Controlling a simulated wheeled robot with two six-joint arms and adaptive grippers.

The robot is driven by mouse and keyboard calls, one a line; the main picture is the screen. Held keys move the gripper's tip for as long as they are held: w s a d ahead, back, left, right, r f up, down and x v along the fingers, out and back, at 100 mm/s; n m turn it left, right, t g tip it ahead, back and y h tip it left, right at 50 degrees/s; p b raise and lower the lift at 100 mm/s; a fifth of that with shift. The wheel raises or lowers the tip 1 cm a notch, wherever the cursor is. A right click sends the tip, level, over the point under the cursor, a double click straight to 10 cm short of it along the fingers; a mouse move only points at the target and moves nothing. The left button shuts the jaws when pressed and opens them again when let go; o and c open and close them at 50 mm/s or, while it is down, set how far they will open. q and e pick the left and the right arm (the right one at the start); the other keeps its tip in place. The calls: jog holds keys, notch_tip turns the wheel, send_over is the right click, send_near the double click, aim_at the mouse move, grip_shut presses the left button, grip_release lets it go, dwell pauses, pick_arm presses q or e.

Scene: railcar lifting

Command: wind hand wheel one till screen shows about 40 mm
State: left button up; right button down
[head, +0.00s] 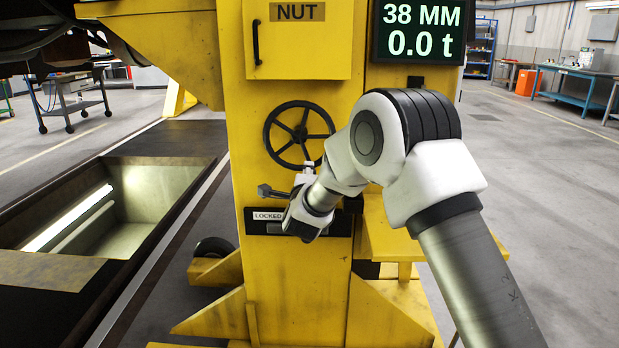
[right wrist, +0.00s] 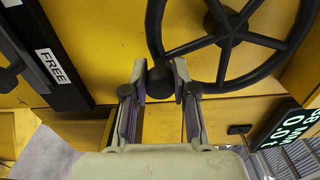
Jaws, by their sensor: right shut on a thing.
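The black spoked hand wheel (head: 299,134) is on the front of the yellow lifting column. It also shows in the right wrist view (right wrist: 231,23). My right gripper (head: 307,168) is at the wheel's lower rim; in the right wrist view (right wrist: 160,76) its two fingers are shut on the wheel's dark handle knob (right wrist: 160,84). In the head view the gripper and wrist hide the knob. The screen (head: 420,30) on the column's upper right reads 38 MM and 0.0 t. My left gripper is out of view.
A lever (head: 270,191) stands just below the wheel, by a LOCKED label (head: 268,216); a FREE label (right wrist: 53,66) shows in the right wrist view. Above the wheel is a NUT box (head: 297,45). An open pit (head: 100,210) lies at the left.

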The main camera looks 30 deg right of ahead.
jog(key=c, duration=0.9)
grip_release()
jog(key=v, duration=1.2)
jog(key=shift+d, duration=0.1)
